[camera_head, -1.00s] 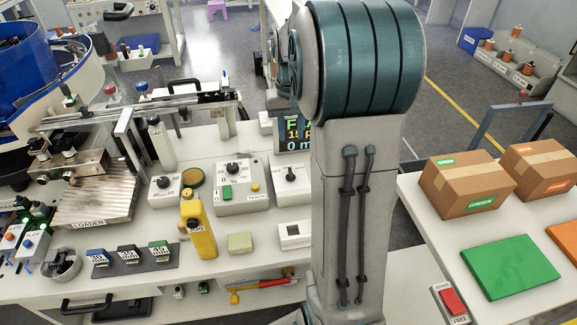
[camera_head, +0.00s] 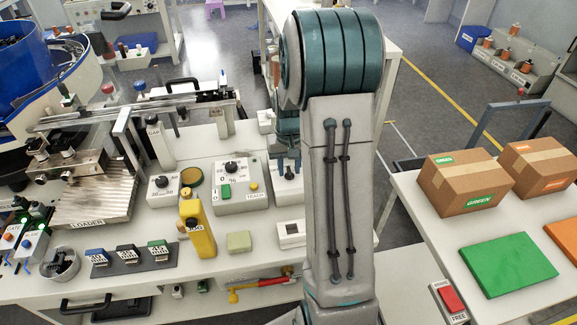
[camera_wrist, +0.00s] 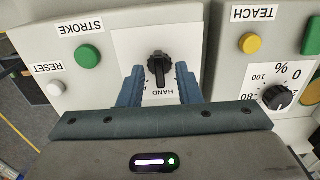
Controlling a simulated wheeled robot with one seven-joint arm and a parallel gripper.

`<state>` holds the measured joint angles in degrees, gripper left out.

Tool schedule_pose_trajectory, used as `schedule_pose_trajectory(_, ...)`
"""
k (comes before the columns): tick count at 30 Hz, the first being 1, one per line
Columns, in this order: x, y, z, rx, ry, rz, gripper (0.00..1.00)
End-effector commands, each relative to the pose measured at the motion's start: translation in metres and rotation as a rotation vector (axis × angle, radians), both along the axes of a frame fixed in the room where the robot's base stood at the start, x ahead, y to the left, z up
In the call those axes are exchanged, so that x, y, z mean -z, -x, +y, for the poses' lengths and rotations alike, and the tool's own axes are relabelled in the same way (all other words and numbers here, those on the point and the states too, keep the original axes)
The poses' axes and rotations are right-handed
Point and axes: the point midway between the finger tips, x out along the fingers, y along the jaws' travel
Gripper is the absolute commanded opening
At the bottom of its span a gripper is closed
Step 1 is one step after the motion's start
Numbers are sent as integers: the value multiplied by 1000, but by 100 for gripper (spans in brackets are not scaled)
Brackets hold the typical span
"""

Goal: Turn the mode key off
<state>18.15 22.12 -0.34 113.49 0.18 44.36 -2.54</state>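The mode key is a black rotary knob (camera_wrist: 158,68) on a white plate marked HAND, seen upside down in the wrist view. Its handle lies roughly up and down in that picture. My gripper (camera_wrist: 160,71) is open, with one blue finger on each side of the knob and a visible gap to it on both sides. In the head view my gripper (camera_head: 287,166) is over the white key box (camera_head: 290,190) and hides the knob.
In the wrist view a green STROKE button (camera_wrist: 88,56) and a white RESET button (camera_wrist: 56,88) are left of the key. A yellow TEACH button (camera_wrist: 251,43) and a percent dial (camera_wrist: 277,97) are right. A yellow pendant (camera_head: 199,235) stands in front on the bench.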

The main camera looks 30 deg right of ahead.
Motion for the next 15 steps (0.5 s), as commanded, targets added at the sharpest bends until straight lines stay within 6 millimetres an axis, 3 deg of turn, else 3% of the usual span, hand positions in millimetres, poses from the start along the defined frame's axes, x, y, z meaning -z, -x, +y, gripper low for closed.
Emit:
schedule_pose_trajectory(3,0,0,0,0,0,0,31)
schedule_pose_trajectory(6,0,0,0,0,0,0,3)
schedule_pose_trajectory(7,0,0,0,0,0,0,0)
schedule_pose_trajectory(15,0,0,1,-10,-1,1,0)
